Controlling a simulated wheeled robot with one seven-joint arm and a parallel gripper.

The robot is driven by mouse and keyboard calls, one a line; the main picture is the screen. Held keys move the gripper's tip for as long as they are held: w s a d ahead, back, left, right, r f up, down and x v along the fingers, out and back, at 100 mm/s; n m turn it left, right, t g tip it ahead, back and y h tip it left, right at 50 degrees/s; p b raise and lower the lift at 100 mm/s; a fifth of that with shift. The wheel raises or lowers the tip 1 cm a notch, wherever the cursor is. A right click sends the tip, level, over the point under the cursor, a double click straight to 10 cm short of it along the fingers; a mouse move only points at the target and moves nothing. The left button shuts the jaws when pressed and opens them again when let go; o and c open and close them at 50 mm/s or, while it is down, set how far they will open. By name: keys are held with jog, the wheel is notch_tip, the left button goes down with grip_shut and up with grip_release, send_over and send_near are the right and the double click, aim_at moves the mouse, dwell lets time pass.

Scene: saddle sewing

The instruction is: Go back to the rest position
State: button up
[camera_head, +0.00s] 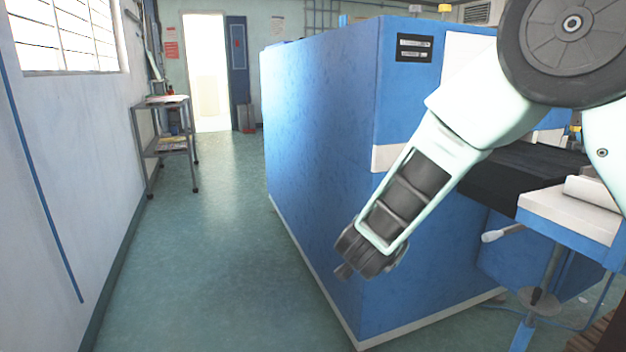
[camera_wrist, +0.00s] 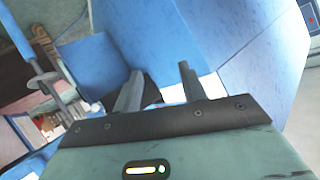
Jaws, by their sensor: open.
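My gripper (camera_wrist: 160,80) shows in the wrist view with its two fingers apart and nothing between them. Blue and white machine panels lie beyond the fingertips. In the head view my arm comes in from the upper right and slants down to the left in front of the blue machine (camera_head: 320,140). The arm's dark end part is in front of the machine's lower front face, and the gripper's fingers cannot be made out clearly there.
The blue machine fills the middle and right. A white-edged worktable (camera_head: 570,215) with a lever stands at the right. A grey shelf stand (camera_head: 168,150) is by the left wall, near an open doorway (camera_head: 206,75). The green floor (camera_head: 200,260) between wall and machine is clear.

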jog(key=s+a+r+n+g+y, duration=0.3)
jog(key=s+a+n+g+y, duration=0.2)
jog(key=s+a+n+y, duration=0.85)
jog(key=s+d+f+n+g+h, duration=0.1)
jog(key=s+d+g+h, duration=0.4)
jog(key=s, duration=0.7)
jog(key=s+d+f+n+g+h, duration=0.1)
jog(key=s+d+n+g+h, duration=0.15)
jog(key=s+d, duration=0.7)
notch_tip(320, 180, up, 22)
jog(key=s+a+p, duration=0.2)
jog(key=p, duration=1.9)
jog(key=shift+s+a+r+m+t+p, duration=0.15)
jog(key=shift+s+a+m+t+p, duration=0.15)
jog(key=shift+t+p, duration=0.1)
